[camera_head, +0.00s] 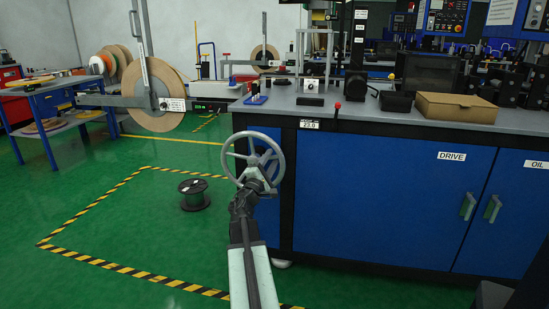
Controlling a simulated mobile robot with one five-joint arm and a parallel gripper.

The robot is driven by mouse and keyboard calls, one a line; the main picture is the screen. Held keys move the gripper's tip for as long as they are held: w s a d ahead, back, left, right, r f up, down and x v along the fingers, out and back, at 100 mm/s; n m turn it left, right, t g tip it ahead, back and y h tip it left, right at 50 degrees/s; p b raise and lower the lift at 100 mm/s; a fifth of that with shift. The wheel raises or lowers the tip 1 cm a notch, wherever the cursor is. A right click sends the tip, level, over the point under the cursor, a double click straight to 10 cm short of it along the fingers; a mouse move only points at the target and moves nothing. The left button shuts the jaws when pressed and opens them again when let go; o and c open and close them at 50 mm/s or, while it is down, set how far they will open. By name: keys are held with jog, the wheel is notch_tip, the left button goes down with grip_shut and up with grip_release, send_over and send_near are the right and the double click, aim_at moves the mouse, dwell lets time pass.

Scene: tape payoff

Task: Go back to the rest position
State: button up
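My arm reaches up from the bottom middle, and my gripper (254,186) is at its far end. It overlaps the lower part and hub of a grey spoked handwheel (228,153) at the left end of the blue machine cabinet. I cannot tell whether the gripper touches the wheel or is only in front of it. The fingers are small and dark, and whether they are open or shut does not show.
The blue cabinet (375,200), marked DRIVE and OIL, fills the right side. A black spool (195,194) stands on the green floor inside yellow-black tape. A large tan reel (153,120) and a blue table (45,105) are at left. The floor at lower left is clear.

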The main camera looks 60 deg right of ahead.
jog(key=v, duration=0.3)
dwell(0.4)
